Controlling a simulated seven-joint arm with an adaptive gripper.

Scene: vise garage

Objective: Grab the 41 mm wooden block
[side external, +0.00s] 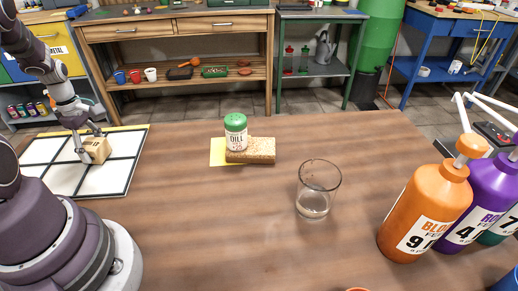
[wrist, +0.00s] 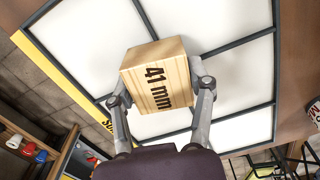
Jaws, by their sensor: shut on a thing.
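The wooden block (side external: 97,150) is a light tan cube. In the wrist view the block (wrist: 158,76) shows "41 mm" in dark print on the face toward the camera. My gripper (side external: 94,143) is at the left of the side view, with its fingers on either side of the block. In the wrist view my gripper (wrist: 161,90) is shut on the block, one finger against each side. The block is over the white gridded board (side external: 52,153); I cannot tell whether it touches the board.
Large orange (side external: 429,212) and purple (side external: 488,195) bottles stand at the right. The front-middle table is mostly clear.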

